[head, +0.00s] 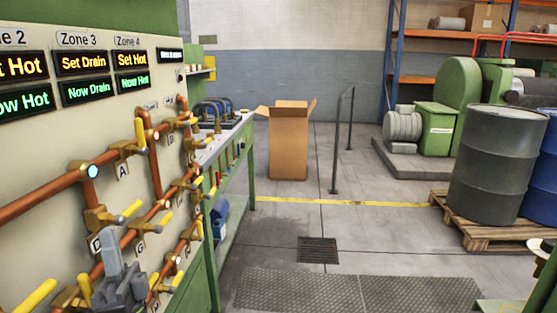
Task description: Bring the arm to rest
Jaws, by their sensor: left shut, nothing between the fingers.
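My left gripper (112,256) is at the lower left of the head view, in front of the panel of copper pipes and close to the valve marked D. Its grey fingers point up and are shut with nothing between them. Yellow valve handles (130,210) stick out around it, and one lies just left of its body. I cannot tell whether the gripper touches any pipe or handle. My right gripper is not in view.
The valve panel (140,95) with lit signs fills the left side. A green workbench (232,160) and an open cardboard box (289,145) stand beyond it. Drums (497,165) on a pallet (480,226) stand at the right. The middle floor is clear.

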